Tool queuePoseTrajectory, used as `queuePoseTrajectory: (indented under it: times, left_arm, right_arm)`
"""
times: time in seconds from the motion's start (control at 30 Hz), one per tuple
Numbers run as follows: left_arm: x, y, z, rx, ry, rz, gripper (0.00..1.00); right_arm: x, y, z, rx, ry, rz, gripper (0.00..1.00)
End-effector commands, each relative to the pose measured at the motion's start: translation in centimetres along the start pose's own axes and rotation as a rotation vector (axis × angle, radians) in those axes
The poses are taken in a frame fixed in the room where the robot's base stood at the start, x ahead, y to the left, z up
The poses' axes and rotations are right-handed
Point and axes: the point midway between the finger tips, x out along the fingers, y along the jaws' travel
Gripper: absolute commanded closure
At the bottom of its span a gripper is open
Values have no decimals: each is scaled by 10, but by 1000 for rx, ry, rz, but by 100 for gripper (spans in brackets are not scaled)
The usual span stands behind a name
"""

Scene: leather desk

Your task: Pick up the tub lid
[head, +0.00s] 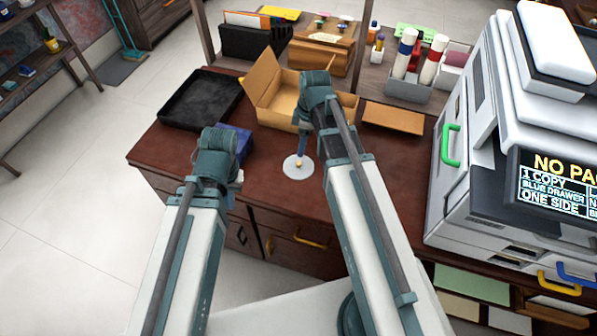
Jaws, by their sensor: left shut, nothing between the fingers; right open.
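My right gripper (300,153) points down right above the knob and is open. Whether its fingers are around the knob or only above it I cannot tell. My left gripper (238,178) is shut and empty, near the desk's front edge left of the lid, mostly hidden by my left arm. A blue box-like thing (236,138), perhaps the tub, stands behind my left wrist, partly hidden.
An open cardboard box (273,92) stands behind the lid, with a black tray (200,98) to its left. A flat brown board (393,118) lies right of the box. A large copier (470,190) stands at the right. The desk left of the lid's front is mostly bare.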

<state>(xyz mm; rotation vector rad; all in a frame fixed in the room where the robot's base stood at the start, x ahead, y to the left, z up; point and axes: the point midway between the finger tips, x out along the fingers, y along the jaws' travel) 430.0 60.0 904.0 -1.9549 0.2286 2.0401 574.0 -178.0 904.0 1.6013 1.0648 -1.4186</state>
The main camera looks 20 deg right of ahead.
Motion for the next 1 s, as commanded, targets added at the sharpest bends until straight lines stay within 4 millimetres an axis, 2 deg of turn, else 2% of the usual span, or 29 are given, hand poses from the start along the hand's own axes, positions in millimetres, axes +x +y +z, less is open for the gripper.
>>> queuePoseTrajectory:
  times: [0.03, 0.13, 0.57, 0.9, 1.0]
  left_arm:
    - [16, 2, -1, 0, 0, 0, 100]
    - [28, 3, -2, 0, 0, 0, 100]
    - [40, 4, -2, 0, 0, 0, 100]
    - [80, 8, -5, 0, 0, 0, 100]
    - [86, 8, -5, 0, 0, 0, 100]
  right_arm:
    - [16, 0, 1, 0, 0, 0, 41]
    - [28, 0, 0, 0, 0, 0, 41]
    - [40, -1, 0, 0, 0, 0, 41]
    - [80, -3, 2, 1, 0, 0, 41]
    - [87, -3, 1, 1, 0, 0, 41]
